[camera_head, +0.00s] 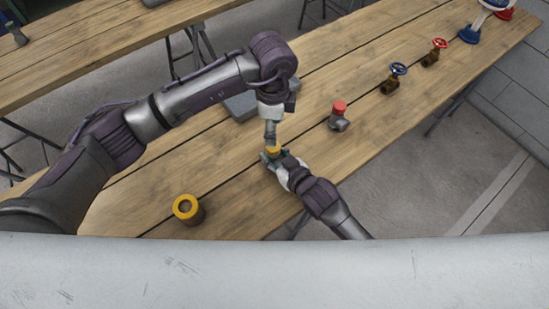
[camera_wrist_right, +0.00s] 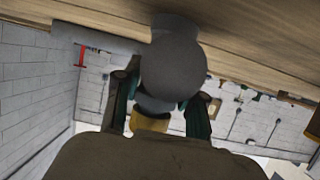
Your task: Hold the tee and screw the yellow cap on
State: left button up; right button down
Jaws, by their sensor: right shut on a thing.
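The yellow cap (camera_head: 273,150) sits at the top of the grey tee, below my left gripper (camera_head: 270,138). My left gripper points down over the cap; its fingers look close together, and I cannot tell whether they grip it. My right gripper (camera_head: 272,160) is shut on the tee from the front right. In the right wrist view the dark grey tee (camera_wrist_right: 172,65) lies between the two teal fingers, with the yellow cap (camera_wrist_right: 150,123) beyond it. Whether the cap is threaded on is not visible.
A yellow-topped round fitting (camera_head: 187,208) stands at the table's near left. A red-capped grey fitting (camera_head: 339,116), a blue-wheeled valve (camera_head: 394,78) and a red-wheeled valve (camera_head: 434,54) stand along the wooden table (camera_head: 345,160). A grey block (camera_head: 240,107) is partly behind my left arm.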

aim_at(275, 159)
pick_arm(q)
jog(key=shift+f, duration=4)
